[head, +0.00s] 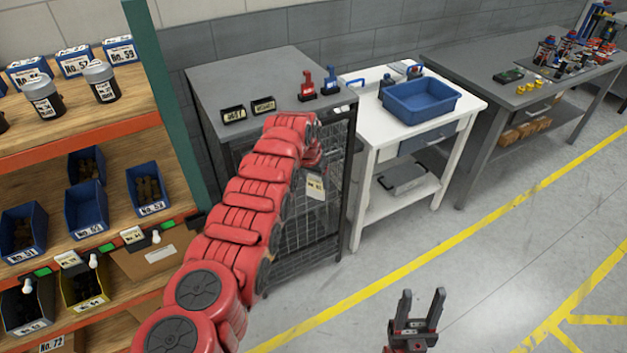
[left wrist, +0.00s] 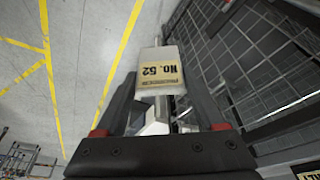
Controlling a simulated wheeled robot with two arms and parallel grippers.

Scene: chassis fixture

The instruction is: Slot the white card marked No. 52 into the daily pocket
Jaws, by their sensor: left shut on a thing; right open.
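The white card marked No. 52 (left wrist: 160,72) is between the fingers of my left gripper (left wrist: 160,105). In the head view the card (head: 315,187) hangs in front of the grey wire-sided cabinet, below its top. My left gripper (head: 312,160) is shut on it, and my red arm partly hides the gripper. Two small black labelled pockets stand on the cabinet top, a left one (head: 233,114) and a right one (head: 263,106). Their lettering is too small to tell surely which is daily. My right gripper (head: 420,305) is open and empty over the floor.
A red stand (head: 307,86) and a blue stand (head: 330,80) are on the cabinet top (head: 240,72). A white table with a blue bin (head: 422,98) is to the right. Shelves with blue bins (head: 87,206) are at left. Floor in front is clear.

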